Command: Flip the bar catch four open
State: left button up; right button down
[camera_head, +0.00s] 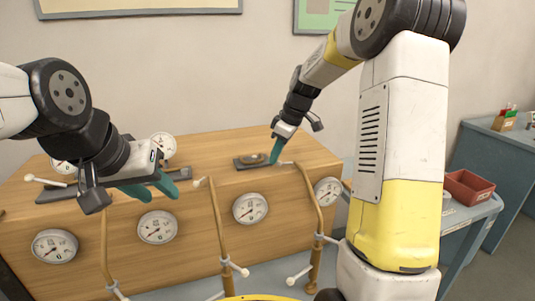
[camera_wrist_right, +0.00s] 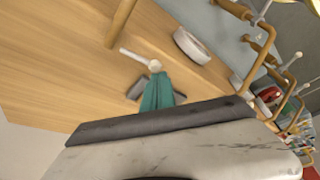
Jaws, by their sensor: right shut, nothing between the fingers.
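A dark catch plate (camera_head: 242,164) with a rounded bar on it lies on the right part of the wooden box top. My right gripper (camera_head: 276,152) is shut and empty, its teal fingertips down at the plate's right end. In the right wrist view the shut fingertips (camera_wrist_right: 158,90) are close beside a white-knobbed lever (camera_wrist_right: 138,56) and overlap the dark plate (camera_wrist_right: 138,88); I cannot tell if they touch. My left gripper (camera_head: 160,188) is open and empty over the front left of the box, in front of another dark plate (camera_head: 55,193). No number on the catches is readable.
The wooden box (camera_head: 200,250) carries several round gauges, such as one on its front (camera_head: 250,208). Brass pipes (camera_head: 216,225) with white-knobbed levers rise before it. A red bin (camera_head: 468,187) sits on a blue-grey table at right.

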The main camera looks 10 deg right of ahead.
jog(key=s+n+g, duration=0.1)
jog(key=n, duration=0.1)
jog(key=s+d+n, duration=0.1)
jog(key=n, duration=0.2)
jog(key=s+d+n+g, duration=0.1)
jog(key=n, duration=0.1)
jog(key=shift+s+d+n+g+y, duration=0.1)
jog(key=shift+s+n+g+y, duration=0.05)
jog(key=shift+n+g+y, duration=0.15)
jog(key=shift+w, duration=0.85)
